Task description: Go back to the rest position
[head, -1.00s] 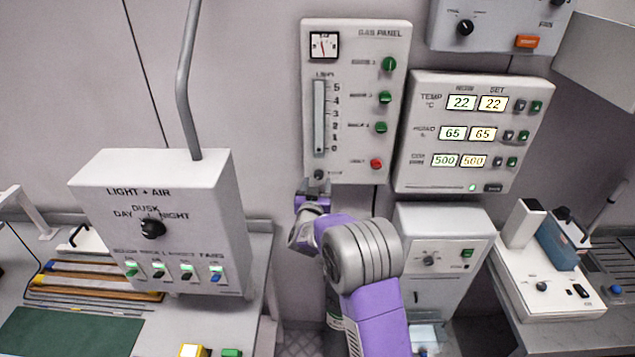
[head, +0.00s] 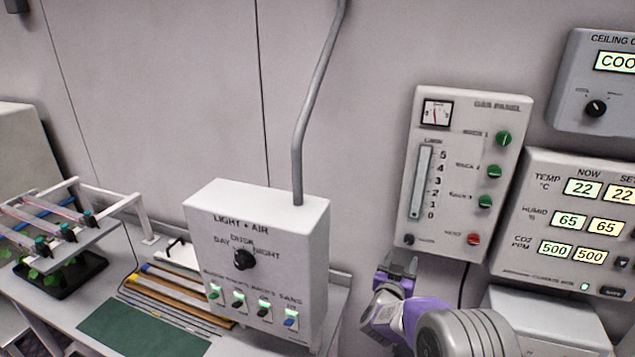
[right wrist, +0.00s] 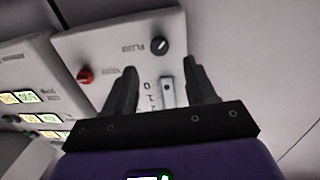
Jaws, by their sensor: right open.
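My right gripper (head: 400,265) is at the lower left of the gas panel (head: 463,165) in the head view, just below the panel's bottom edge. In the right wrist view its two dark fingers (right wrist: 162,85) stand apart with nothing between them. Beyond them the gas panel (right wrist: 85,60) shows upside down, with its black knob (right wrist: 159,46) and red button (right wrist: 85,76). I cannot tell from these views how far the fingers are from the panel. My left gripper is not in view.
The light and air box (head: 265,270) stands on the bench left of my gripper, with a grey pipe (head: 312,105) rising from it. The climate panel (head: 580,215) is on the wall at the right. A rack (head: 60,220) over a plant tray (head: 65,280) is at the far left.

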